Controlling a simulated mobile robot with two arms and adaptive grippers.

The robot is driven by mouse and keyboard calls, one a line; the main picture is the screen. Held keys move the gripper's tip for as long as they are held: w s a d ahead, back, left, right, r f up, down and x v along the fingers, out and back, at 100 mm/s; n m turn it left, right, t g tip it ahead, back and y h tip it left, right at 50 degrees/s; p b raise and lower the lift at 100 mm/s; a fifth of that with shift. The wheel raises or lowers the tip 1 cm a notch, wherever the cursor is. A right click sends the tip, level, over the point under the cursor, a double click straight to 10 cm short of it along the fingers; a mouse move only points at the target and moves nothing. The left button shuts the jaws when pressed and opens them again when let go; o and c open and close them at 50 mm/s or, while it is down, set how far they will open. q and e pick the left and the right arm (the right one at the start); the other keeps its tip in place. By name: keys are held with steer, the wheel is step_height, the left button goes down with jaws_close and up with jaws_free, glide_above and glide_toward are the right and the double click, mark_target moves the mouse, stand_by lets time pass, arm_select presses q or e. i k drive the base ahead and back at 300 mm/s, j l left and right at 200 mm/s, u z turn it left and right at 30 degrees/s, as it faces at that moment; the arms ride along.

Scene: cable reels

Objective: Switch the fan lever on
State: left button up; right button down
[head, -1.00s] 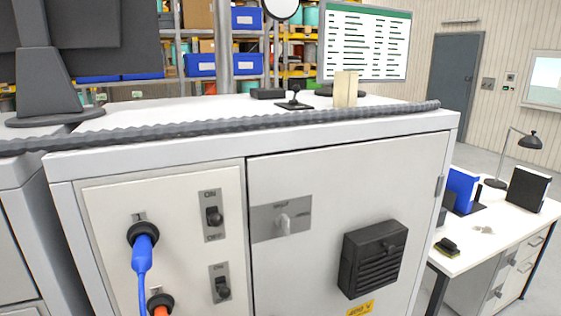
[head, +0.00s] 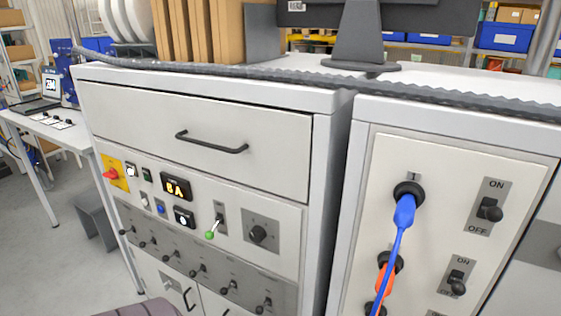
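No readable label marks a fan lever, so I cannot tell which control it is. A lever with a green tip (head: 210,235) sits on a grey plate in the left cabinet's panel, its tip low. On the right cabinet, an upper black lever (head: 490,209) is on a plate marked ON above and OFF below. A lower black lever (head: 457,281) has a similar plate marked ON. Several small black levers (head: 197,270) line a grey strip low on the left cabinet.
A blue plug and cable (head: 403,212) and an orange plug (head: 386,277) are beside the ON/OFF levers. A black knob (head: 258,234) and a red rotary switch (head: 110,174) share the left panel. A drawer handle (head: 210,142) sticks out above. A grey corrugated hose (head: 300,76) runs along the cabinet tops.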

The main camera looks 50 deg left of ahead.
mark_target(209, 234)
steer(key=u, duration=2.3)
